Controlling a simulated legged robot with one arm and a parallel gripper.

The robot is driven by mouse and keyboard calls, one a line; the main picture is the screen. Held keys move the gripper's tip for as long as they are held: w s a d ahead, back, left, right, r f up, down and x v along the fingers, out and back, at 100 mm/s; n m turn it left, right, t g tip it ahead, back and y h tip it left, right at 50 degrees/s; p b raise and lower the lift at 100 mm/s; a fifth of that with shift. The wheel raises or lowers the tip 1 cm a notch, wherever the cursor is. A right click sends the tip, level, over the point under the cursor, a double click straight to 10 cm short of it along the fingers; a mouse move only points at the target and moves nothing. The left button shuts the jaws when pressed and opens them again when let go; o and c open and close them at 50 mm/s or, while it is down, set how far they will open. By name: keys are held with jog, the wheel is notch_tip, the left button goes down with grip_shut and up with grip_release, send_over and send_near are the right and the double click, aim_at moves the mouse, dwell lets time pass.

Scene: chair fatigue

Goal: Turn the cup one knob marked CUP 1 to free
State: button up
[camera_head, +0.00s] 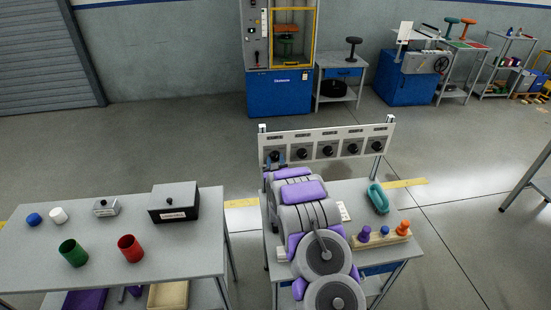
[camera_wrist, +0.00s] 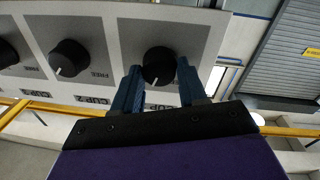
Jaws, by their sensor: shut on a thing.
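A pale panel (camera_head: 335,142) carries a row of several round black knobs, each on a grey plate. The leftmost knob (camera_head: 275,155) is the one at my gripper; it shows in the wrist view as a black knob (camera_wrist: 158,63) between two dark blue fingers. My gripper (camera_wrist: 158,74) is shut on this knob, one finger on each side. The label by it is partly hidden by the fingers; printed text appears upside down there. A neighbouring knob (camera_wrist: 69,58) has a white pointer mark and the word FREE beside it. In the head view my arm partly hides the gripper.
The panel stands on posts at a grey table (camera_head: 400,238) bearing a teal ring-shaped object (camera_head: 378,198) and a wooden block with coloured pegs (camera_head: 381,239). Another table (camera_head: 100,255) at left holds cups and boxes. Open floor lies behind.

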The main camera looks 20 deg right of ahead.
jog(key=n+p, duration=0.1)
jog(key=n, duration=0.6)
jog(key=shift+f+t, duration=0.15)
jog(key=shift+t, duration=0.15)
jog(key=n, duration=0.3)
jog(key=n+y, duration=0.1)
jog(key=n, duration=0.2)
jog(key=shift+f+n, duration=0.2)
jog(key=shift+n, duration=0.2)
jog(key=o, duration=1.1)
jog(key=shift+a, duration=0.1)
jog(key=shift+c, duration=0.2)
jog(key=shift+r, duration=0.1)
jog(key=shift+s, duration=0.15)
